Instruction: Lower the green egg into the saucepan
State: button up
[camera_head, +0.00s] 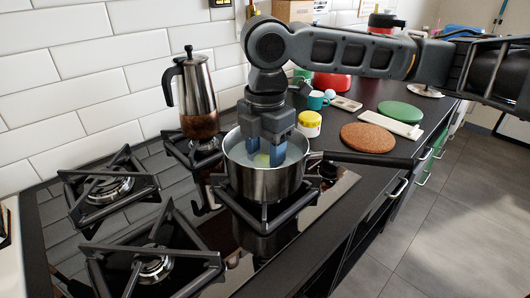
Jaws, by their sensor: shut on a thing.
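The saucepan (262,183) is a steel pot with a long dark handle (362,159) pointing right. It stands on the front right burner of the hob and holds a pale liquid. My gripper (265,155) points straight down, with its blue fingertips inside the pan's rim. A small part of the green egg (263,160) shows yellowish-green between the fingers, and the gripper is shut on it. The fingers hide most of the egg. I cannot tell whether it touches the pan's bottom.
A moka pot (197,95) stands on the burner behind left. Empty burners (108,188) lie left. On the counter at right are a yellow-and-white jar (310,124), a teal mug (317,101), a cork mat (367,138), a white board (391,122) and a green disc (400,111).

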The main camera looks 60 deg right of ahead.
dwell(0.3)
jog(key=o, duration=0.8)
jog(key=shift+r, duration=0.1)
notch_tip(320, 180, up, 8)
jog(key=shift+f+p, duration=0.15)
jog(key=shift+p, duration=0.5)
jog(key=shift+s, duration=0.1)
